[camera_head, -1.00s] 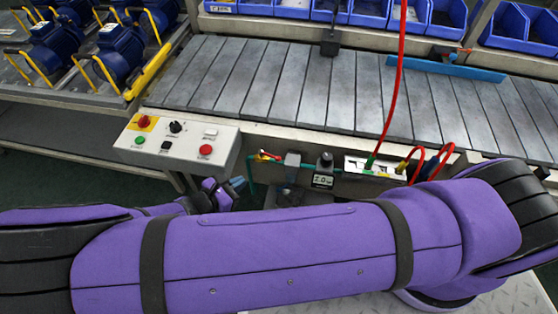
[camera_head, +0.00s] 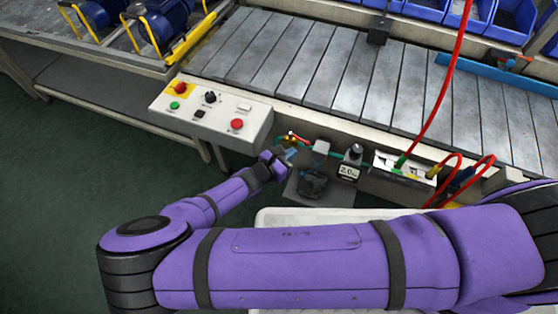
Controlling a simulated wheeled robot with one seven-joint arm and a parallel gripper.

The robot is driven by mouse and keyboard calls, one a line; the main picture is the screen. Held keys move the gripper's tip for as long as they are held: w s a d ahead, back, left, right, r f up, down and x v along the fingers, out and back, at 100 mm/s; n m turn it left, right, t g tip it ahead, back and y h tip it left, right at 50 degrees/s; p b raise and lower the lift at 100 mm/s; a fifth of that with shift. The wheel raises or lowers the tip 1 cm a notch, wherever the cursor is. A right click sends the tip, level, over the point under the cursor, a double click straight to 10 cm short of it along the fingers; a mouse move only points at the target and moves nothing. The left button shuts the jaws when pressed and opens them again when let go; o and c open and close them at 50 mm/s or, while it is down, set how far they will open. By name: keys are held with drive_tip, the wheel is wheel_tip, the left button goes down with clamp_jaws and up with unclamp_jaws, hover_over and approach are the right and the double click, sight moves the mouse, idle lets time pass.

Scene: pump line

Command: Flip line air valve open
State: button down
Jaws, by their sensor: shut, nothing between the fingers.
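The line air valve (camera_head: 293,137) is a small fitting with a red and yellow handle on the green air line, on the conveyor's front side just right of the control box. Its handle looks roughly along the line, but it is too small to be sure. My gripper (camera_head: 289,154) is shut and empty, just below and in front of the valve. The fingertips look close to it; I cannot tell whether they touch. The gauge unit (camera_head: 347,171) right of the valve reads about 2.0.
A white control box (camera_head: 213,115) with several buttons stands left of the valve. Red hoses (camera_head: 452,165) rise from a manifold (camera_head: 402,168) at the right. A grey slatted conveyor (camera_head: 330,70) runs behind. Open floor (camera_head: 70,190) lies at the left.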

sight(306, 145)
drive_tip(key=shift+x, duration=2.2)
drive_tip(key=shift+w+d, duration=0.15)
drive_tip(key=shift+d, duration=0.2)
drive_tip(key=shift+w+d+n+t+y, duration=0.2)
drive_tip(key=shift+d+n+t+y, duration=0.1)
drive_tip(key=shift+n+t+y, duration=0.2)
drive_tip(key=shift+w+d, duration=0.2)
